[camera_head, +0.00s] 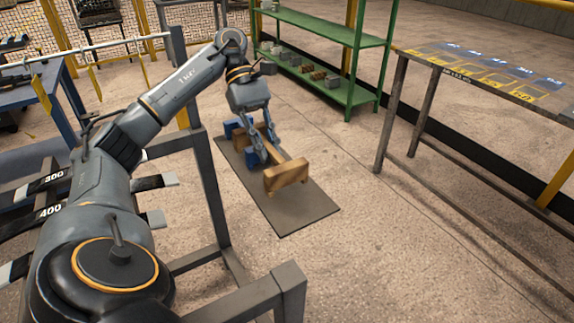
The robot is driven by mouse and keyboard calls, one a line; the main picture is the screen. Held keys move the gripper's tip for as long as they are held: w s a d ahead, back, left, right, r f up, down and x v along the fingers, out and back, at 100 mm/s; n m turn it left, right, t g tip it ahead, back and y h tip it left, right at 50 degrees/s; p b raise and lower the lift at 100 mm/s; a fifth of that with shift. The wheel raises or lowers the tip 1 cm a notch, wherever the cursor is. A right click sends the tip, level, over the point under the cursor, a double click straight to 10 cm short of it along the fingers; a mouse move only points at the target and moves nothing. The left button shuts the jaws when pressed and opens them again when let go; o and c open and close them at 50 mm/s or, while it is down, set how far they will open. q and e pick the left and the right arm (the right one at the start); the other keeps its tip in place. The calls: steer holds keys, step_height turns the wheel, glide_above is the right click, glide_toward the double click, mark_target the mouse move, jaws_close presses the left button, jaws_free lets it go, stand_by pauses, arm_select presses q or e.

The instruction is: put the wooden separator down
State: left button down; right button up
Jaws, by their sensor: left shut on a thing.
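The wooden separator (287,175) is a light brown wooden piece with a crosswise end block at the front and a bar running back from it. My left gripper (267,152) reaches down from above and is shut on the separator's bar. The separator is over the dark grey mat (296,212) on the floor. I cannot tell whether it touches the mat. Blue parts (232,128) show beside and behind the gripper, and the gripper hides some of the separator's far end. My right gripper is not in view.
A green shelf (318,87) with several small items stands behind. A table (480,85) with yellow and blue labels is at the right. A grey metal frame (212,190) stands close at the left of the mat. The mat's front part is bare, and the floor right of it is clear.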

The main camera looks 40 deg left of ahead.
arm_select(q)
steer(key=f, duration=0.1)
steer(key=w+d+f, duration=0.1)
steer(key=d+f+b, duration=0.1)
steer(key=shift+w+f, duration=0.2)
steer(key=shift+w, duration=0.15)
steer(key=shift+w+d+f, duration=0.2)
steer(key=shift+w+f, duration=0.1)
steer(key=shift+f, duration=0.05)
steer(key=f, duration=0.3)
steer(key=shift+w+d+f, duration=0.15)
steer(key=shift+w+d, duration=0.05)
steer(key=shift+f, duration=0.3)
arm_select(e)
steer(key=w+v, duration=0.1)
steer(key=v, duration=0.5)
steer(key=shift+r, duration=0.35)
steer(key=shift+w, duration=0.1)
arm_select(q)
steer(key=c, duration=1.3)
jaws_free()
steer(key=shift+c, duration=0.2)
steer(key=shift+r, duration=0.15)
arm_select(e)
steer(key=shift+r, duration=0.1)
